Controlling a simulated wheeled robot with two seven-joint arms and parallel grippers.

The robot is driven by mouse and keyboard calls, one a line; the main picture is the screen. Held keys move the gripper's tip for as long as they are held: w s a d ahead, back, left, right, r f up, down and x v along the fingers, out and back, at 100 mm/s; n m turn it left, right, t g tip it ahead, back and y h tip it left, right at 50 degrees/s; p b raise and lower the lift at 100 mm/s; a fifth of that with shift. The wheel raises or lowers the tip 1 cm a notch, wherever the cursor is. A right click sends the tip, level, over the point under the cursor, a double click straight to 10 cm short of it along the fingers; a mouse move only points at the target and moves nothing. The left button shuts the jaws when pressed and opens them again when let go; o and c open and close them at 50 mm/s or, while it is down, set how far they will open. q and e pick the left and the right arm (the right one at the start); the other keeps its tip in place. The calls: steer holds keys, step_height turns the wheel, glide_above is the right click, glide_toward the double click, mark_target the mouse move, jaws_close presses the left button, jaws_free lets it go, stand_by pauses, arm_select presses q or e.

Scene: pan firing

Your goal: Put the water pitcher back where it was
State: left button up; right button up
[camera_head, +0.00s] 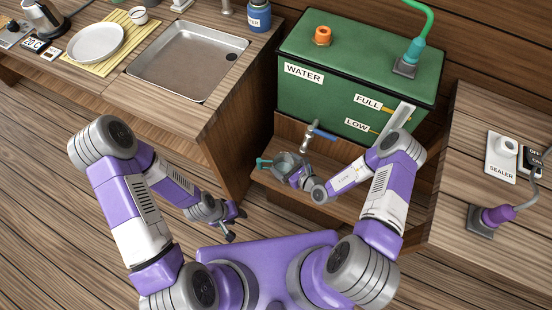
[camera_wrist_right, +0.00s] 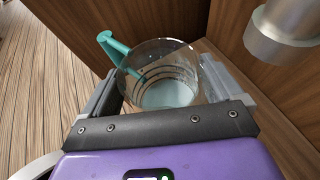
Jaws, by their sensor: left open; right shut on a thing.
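The water pitcher (camera_head: 287,162) is a clear, round vessel with a teal handle. It is at the wooden shelf in front of the green water tank (camera_head: 350,85), below the tank's tap (camera_head: 308,138). My right gripper (camera_head: 300,178) is shut on the pitcher. In the right wrist view the pitcher (camera_wrist_right: 165,75) sits upright between the fingers, with its handle toward the upper left and pale liquid at the bottom. Whether its base touches the shelf is unclear. My left gripper (camera_head: 232,226) is open and empty, low above the floor left of my base.
A counter with a metal sink (camera_head: 188,58), a plate (camera_head: 95,42) on a yellow mat and a kettle (camera_head: 40,18) stands at the left. A blue jar (camera_head: 259,16) is at its back.

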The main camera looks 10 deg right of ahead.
mark_target(276, 158)
steer(key=shift+w+a, duration=0.6)
steer(key=shift+w, duration=0.35)
steer(key=shift+w+a+b, duration=0.65)
steer(key=shift+w+a, duration=0.05)
steer(key=shift+w, duration=0.3)
steer(key=shift+w+a+f+b, duration=0.15)
steer(key=shift+w+f+b, duration=0.05)
steer(key=shift+f+b, duration=0.2)
steer(key=shift+w+a+f+b, duration=0.1)
steer(key=shift+w+f+b, duration=0.15)
steer(key=shift+f, duration=0.2)
steer(key=shift+r, duration=0.15)
steer(key=o, duration=1.5)
steer(key=shift+s+f, duration=0.1)
steer(key=shift+f, duration=0.1)
